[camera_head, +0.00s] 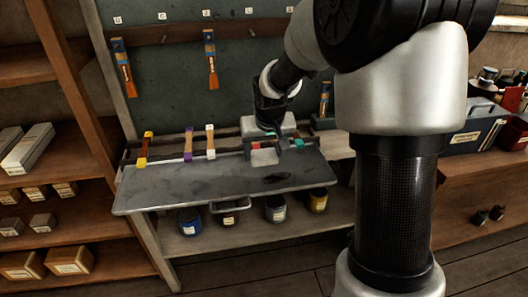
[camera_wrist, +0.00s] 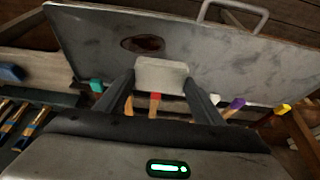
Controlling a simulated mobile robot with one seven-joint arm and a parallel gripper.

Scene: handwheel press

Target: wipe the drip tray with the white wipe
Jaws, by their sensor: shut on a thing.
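The drip tray (camera_head: 165,188) is a wide grey metal sheet with a raised rim, on a bench below a dark board. It also fills the upper wrist view (camera_wrist: 225,60). Its surface has faint grey smears and a dark oval spot (camera_head: 277,180), which shows in the wrist view (camera_wrist: 142,44) too. My gripper (camera_head: 268,146) is shut on the pale, block-shaped white wipe (camera_wrist: 162,76) over the tray's back edge, right of its middle. In the wrist view the wipe sits between both fingers, near the dark spot. I cannot tell whether it touches the tray.
Tools with yellow (camera_head: 143,162), purple (camera_head: 188,156) and white (camera_head: 211,154) tips lie along the tray's back edge; red and green tips show near my gripper. Several tins, including a blue one (camera_head: 189,221), stand below. Shelves (camera_head: 95,230) flank the left. The tray's left half is clear.

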